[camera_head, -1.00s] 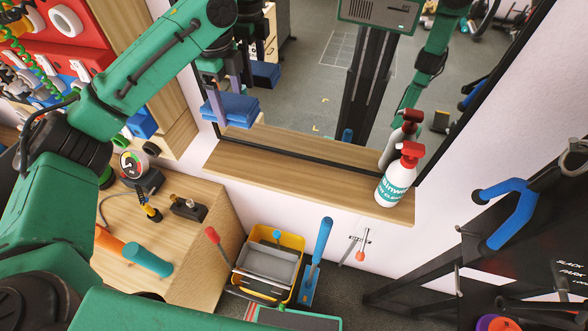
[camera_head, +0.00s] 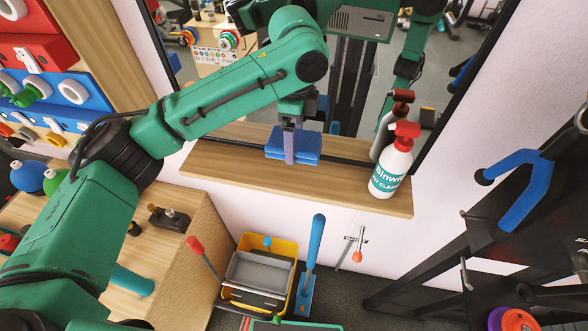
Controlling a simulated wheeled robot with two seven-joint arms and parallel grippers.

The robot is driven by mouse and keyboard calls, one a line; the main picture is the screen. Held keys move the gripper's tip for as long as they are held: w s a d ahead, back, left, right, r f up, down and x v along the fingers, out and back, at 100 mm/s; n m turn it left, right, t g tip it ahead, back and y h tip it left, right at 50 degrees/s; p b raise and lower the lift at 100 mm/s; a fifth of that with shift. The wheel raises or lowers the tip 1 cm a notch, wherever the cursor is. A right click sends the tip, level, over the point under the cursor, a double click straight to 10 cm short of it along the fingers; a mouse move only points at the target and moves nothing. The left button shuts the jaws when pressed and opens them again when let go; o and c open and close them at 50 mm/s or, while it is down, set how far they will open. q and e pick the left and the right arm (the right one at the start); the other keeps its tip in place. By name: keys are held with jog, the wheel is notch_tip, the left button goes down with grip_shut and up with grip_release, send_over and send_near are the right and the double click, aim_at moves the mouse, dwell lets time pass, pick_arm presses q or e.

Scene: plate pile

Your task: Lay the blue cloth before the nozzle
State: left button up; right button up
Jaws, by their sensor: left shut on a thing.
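The blue cloth (camera_head: 308,148) is a folded pad over the wooden ledge under the mirror. My left gripper (camera_head: 290,147) is shut on it, with one purple finger down across its front. I cannot tell whether the cloth touches the ledge. A white spray bottle (camera_head: 388,178) with a teal label stands upright at the ledge's right end. Its red nozzle (camera_head: 405,130) sits on top, with the cloth to its left and a gap of bare ledge between them. My right gripper is not in view.
The mirror behind the ledge (camera_head: 225,160) reflects the bottle and my arms. Below are a yellow bucket (camera_head: 284,248), a blue-handled tool (camera_head: 315,242) and a wooden cabinet (camera_head: 190,240). A black rack with a blue hook (camera_head: 525,190) stands at right.

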aim_at(294, 179)
pick_arm(q)
notch_tip(294, 179, down, 10)
jog(key=shift+a+f+p, duration=0.1)
jog(key=shift+f+p, duration=0.1)
jog(key=shift+p, duration=0.5)
jog(key=shift+s, duration=0.1)
jog(key=o, duration=1.1)
jog(key=shift+f, duration=0.15)
jog(key=shift+o, duration=0.2)
notch_tip(294, 179, up, 12)
jog(key=shift+f+b, duration=0.25)
jog(key=shift+b, duration=1)
jog(key=shift+r, duration=0.45)
